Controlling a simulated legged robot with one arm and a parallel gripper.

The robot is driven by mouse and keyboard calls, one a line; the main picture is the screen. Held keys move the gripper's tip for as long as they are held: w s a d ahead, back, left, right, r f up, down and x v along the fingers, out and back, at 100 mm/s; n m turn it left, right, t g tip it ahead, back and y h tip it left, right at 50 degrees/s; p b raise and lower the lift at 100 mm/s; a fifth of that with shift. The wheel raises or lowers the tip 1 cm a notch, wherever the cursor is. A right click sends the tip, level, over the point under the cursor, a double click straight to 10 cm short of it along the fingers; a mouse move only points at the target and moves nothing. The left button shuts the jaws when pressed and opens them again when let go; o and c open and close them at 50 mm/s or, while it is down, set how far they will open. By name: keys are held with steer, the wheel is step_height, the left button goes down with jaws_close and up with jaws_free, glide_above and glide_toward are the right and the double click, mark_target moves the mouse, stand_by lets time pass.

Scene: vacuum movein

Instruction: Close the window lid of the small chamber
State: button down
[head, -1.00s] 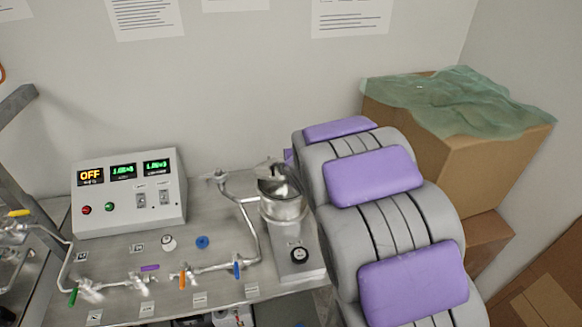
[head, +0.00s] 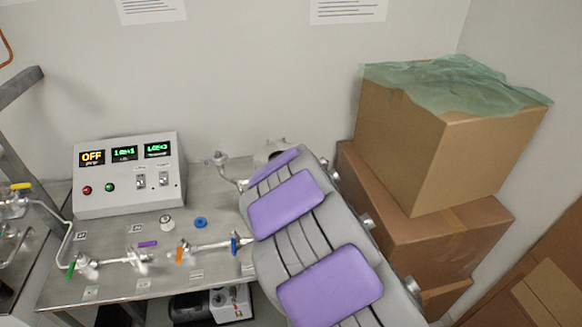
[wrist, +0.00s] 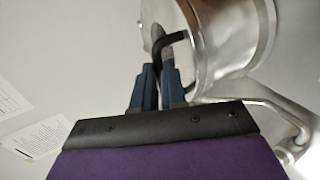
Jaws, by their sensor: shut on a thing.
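The small chamber (wrist: 235,38) is a shiny metal cylinder in the upper middle of the wrist view. Its window lid (wrist: 183,20) shows as a metal disc edge at the chamber's left end, with a bent black handle (wrist: 172,39). My gripper (wrist: 160,65) has its blue-grey fingers shut on this handle. Whether the lid sits flush on the chamber cannot be told. In the head view, my arm hides the gripper and nearly all of the chamber; only a metal part (head: 270,151) shows above the arm.
The metal bench (head: 115,285) carries a control box (head: 128,175) reading OFF, pipes with coloured valve handles, and a blue ring (head: 201,222). Stacked cardboard boxes (head: 425,150) stand to the right of my arm. Posted papers hang on the wall.

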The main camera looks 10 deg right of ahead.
steer(key=shift+s+d+f, duration=0.15)
steer(key=shift+s+f, duration=0.05)
steer(key=shift+f, duration=0.3)
steer(key=shift+s+d+f, duration=0.1)
steer(key=shift+s+f, duration=0.05)
steer(key=shift+f, duration=0.35)
steer(key=c, duration=1.2)
jaws_free()
steer(key=shift+s+g, duration=0.1)
steer(key=shift+g, duration=0.2)
steer(key=shift+c, duration=0.2)
steer(key=shift+o, duration=0.3)
steer(key=shift+s+r, duration=0.1)
steer(key=shift+s, duration=0.2)
steer(key=b+v, duration=0.5)
steer(key=v, duration=1.1)
steer(key=shift+s+a+r, duration=0.15)
steer(key=shift+a+r, duration=0.1)
steer(key=shift+r, duration=0.25)
